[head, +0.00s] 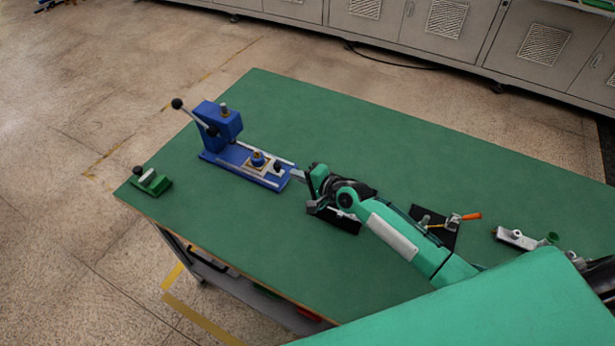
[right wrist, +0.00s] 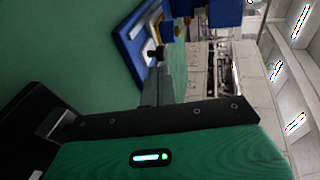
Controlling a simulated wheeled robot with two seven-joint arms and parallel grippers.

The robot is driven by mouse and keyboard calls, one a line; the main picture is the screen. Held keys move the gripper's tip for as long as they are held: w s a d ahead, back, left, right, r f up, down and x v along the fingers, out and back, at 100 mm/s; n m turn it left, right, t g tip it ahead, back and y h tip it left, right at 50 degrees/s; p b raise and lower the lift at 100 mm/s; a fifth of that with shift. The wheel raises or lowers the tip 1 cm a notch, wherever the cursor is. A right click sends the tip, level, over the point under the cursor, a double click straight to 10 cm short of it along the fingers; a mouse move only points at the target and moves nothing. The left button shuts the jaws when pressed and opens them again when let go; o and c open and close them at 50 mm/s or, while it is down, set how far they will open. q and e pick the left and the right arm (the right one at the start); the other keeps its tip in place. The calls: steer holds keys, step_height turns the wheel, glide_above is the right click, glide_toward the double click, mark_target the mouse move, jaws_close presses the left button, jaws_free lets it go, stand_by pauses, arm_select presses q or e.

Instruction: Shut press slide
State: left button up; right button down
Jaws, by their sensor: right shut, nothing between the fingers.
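The blue press (head: 222,125) stands at the left of the green table, with a lever arm ending in a black ball. Its slide (head: 258,163) lies on the blue base with silver rails and sticks out in front of the press column, carrying a brass and blue part and a black knob (head: 277,167). My right gripper (head: 299,175) is shut and empty, its fingertips close to the near end of the base. In the right wrist view the fingers (right wrist: 154,95) point at the black knob (right wrist: 156,52); I cannot tell whether they touch it. My left gripper is not in view.
A small green block with a black knob (head: 151,181) sits at the table's left corner. A black mat (head: 436,228) with an orange-handled tool and a grey metal part (head: 518,239) lie to the right. The green table top (head: 320,115) is clear behind the press.

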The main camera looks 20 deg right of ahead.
mark_target(280, 169)
steer(key=x, duration=0.3)
steer(key=shift+w+f, duration=0.1)
steer(key=shift+w, duration=0.1)
steer(key=shift+w+a+f, duration=0.1)
steer(key=shift+w+a, duration=0.1)
steer(key=shift+a, duration=0.05)
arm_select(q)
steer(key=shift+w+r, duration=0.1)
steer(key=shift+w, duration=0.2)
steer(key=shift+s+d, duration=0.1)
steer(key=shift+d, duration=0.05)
arm_select(e)
steer(key=w+a, duration=0.3)
steer(key=shift+w+a+b, duration=0.35)
steer(key=shift+b, duration=0.05)
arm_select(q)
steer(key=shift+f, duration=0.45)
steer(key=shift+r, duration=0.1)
arm_select(e)
steer(key=shift+s+d, duration=0.1)
steer(key=shift+s, duration=0.1)
